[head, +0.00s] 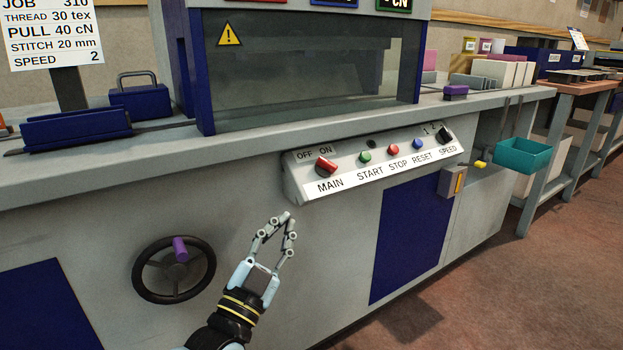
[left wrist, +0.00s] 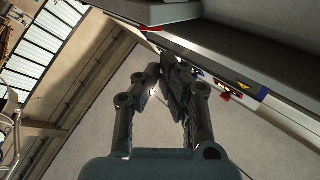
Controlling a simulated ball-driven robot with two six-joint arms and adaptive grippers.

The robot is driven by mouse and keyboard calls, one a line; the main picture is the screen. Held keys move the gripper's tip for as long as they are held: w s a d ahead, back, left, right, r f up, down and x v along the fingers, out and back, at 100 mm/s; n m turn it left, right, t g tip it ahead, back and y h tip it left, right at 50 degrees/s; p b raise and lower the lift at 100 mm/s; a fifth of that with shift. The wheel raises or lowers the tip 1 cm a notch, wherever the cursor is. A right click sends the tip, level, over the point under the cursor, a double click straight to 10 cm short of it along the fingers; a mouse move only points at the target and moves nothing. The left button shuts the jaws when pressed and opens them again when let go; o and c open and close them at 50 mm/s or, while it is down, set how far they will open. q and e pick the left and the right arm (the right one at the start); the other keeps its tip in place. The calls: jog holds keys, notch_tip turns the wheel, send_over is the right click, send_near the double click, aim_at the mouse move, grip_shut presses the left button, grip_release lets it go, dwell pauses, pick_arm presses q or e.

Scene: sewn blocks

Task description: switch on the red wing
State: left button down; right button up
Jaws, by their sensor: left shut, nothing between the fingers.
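The red wing (head: 326,166) is the handle of the MAIN switch at the left end of the sloped control panel (head: 292,185). OFF and ON are printed above it. It looks tilted, but I cannot tell for sure which word it points to. My left gripper (head: 289,219) is below and left of the wing, in front of the machine, apart from the panel. Its fingers are shut and hold nothing. They also show together in the left wrist view (left wrist: 167,70), where a small red part (left wrist: 228,88) shows to their right. My right gripper is not in view.
The panel also carries a green START button (head: 365,157), a red STOP button (head: 393,150), a blue RESET button (head: 417,144) and a black SPEED knob (head: 444,134). A black handwheel (head: 140,278) sticks out at lower left. A teal bin (head: 522,156) hangs at right.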

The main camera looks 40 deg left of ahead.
aim_at(319, 161)
pick_arm(q)
jog(key=b+x, duration=0.1)
jog(key=x, duration=1.1)
jog(key=shift+w+a+r+b, duration=0.1)
jog(key=shift+w+r+b, duration=0.05)
jog(key=shift+w+b, duration=0.2)
jog(key=shift+w+a+r, duration=0.1)
jog(key=shift+w+r, duration=0.25)
jog(key=shift+w, duration=0.2)
